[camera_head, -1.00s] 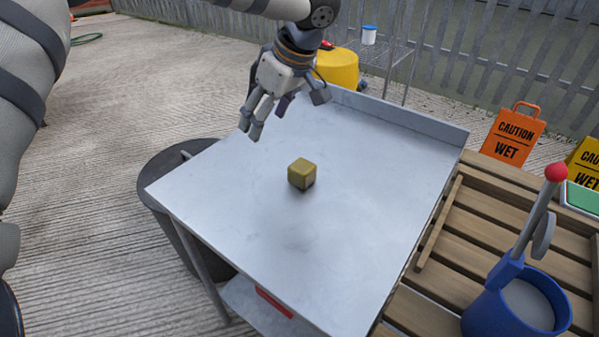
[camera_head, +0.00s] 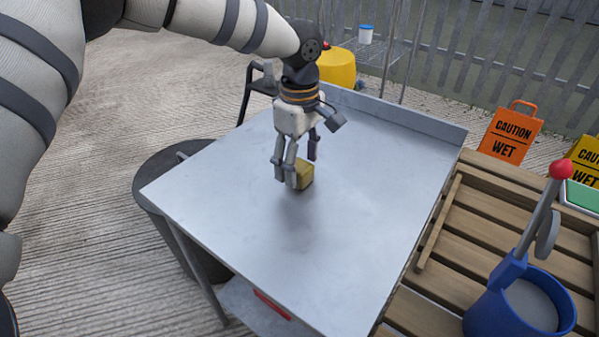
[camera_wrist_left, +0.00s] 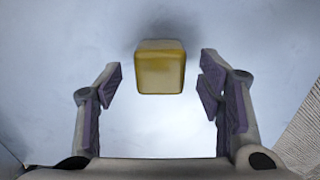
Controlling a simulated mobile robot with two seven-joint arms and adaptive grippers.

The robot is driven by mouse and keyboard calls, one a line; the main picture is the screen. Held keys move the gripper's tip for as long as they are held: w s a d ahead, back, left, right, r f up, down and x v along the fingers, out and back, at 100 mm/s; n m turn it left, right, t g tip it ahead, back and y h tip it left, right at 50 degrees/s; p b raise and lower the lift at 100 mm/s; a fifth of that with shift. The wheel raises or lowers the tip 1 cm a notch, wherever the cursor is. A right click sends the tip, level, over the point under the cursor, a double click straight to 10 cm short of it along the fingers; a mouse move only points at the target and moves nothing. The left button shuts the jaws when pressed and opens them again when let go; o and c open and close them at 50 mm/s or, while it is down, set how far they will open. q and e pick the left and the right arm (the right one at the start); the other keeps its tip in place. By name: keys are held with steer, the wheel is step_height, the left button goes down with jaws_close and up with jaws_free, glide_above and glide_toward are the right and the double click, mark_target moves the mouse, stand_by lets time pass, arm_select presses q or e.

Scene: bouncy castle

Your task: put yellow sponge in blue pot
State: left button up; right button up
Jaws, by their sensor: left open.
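The yellow sponge (camera_head: 305,174) is a small block on the grey metal table (camera_head: 240,230). It also shows in the left wrist view (camera_wrist_left: 160,68), ahead of and between the fingers. My left gripper (camera_head: 299,172) is open above the table with its fingers partly in front of the sponge. In the left wrist view my left gripper (camera_wrist_left: 160,85) has clear gaps on both sides of the sponge. The blue pot (camera_head: 480,318) stands on wooden slats at the lower right. A handled tool with a red knob leans up from it. My right gripper is not in view.
The wooden slatted surface (camera_head: 455,240) adjoins the table's right side. An orange caution sign (camera_head: 510,133) and a yellow one (camera_head: 586,160) stand at the right. A raised lip runs along the table's back. The front of the table is clear.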

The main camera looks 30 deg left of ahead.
arm_select(q)
steer(key=c, duration=1.1)
steer(key=shift+r, duration=0.15)
